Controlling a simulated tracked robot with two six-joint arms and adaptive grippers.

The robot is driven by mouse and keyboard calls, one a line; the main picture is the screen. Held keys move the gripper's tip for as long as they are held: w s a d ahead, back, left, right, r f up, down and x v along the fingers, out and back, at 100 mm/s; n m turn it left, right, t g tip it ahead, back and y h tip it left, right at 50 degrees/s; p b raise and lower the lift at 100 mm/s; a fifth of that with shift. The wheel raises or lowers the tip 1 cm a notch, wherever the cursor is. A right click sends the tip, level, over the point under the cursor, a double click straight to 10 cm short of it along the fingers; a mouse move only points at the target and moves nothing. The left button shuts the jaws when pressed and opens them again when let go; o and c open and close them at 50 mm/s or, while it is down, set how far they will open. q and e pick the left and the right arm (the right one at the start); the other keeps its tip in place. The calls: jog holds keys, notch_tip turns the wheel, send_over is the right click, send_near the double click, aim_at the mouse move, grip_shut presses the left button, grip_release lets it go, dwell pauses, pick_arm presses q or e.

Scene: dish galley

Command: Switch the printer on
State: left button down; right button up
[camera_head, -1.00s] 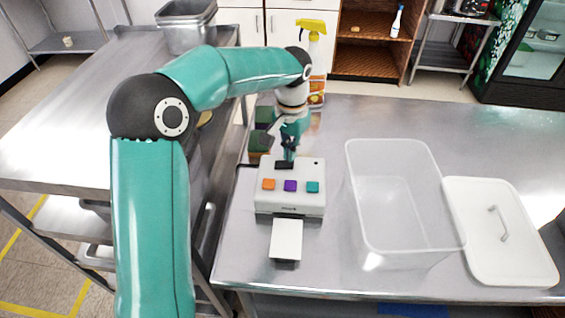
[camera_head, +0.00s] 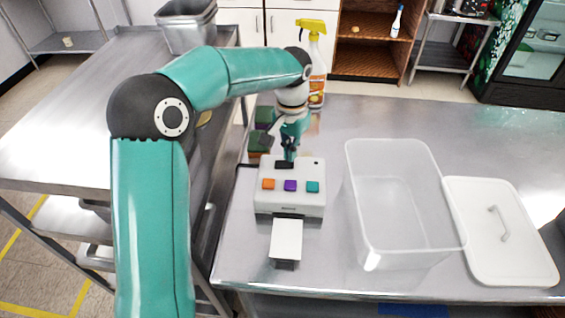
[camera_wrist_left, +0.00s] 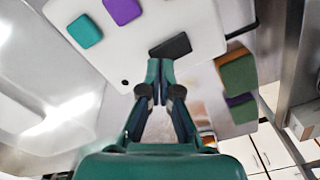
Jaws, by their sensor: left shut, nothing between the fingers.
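The white printer (camera_head: 290,204) stands on the steel table, with a sheet of paper (camera_head: 286,240) out of its front. On its top are an orange button (camera_head: 268,184), a purple button (camera_head: 291,186) and a teal button (camera_head: 313,187). A black switch (camera_head: 283,164) lies near its back edge and also shows in the left wrist view (camera_wrist_left: 172,46). My left gripper (camera_head: 289,155) is shut and empty, pointing down. Its fingertips (camera_wrist_left: 160,64) are right beside the switch; I cannot tell whether they touch it. My right gripper is not in view.
A clear plastic bin (camera_head: 405,200) and its white lid (camera_head: 499,230) are on the table to the right. Green and brown sponges (camera_head: 259,141) and a yellow-topped spray bottle (camera_head: 314,55) stand behind the printer. Free table lies at the back right.

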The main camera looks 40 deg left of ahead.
aim_at(289, 163)
pick_arm(q)
jog(key=shift+f+b, duration=0.75)
jog(key=shift+f, duration=0.35)
dwell(0.3)
notch_tip(289, 163, up, 7)
jog(key=p, duration=0.6)
jog(key=shift+r, duration=0.1)
dwell(0.7)
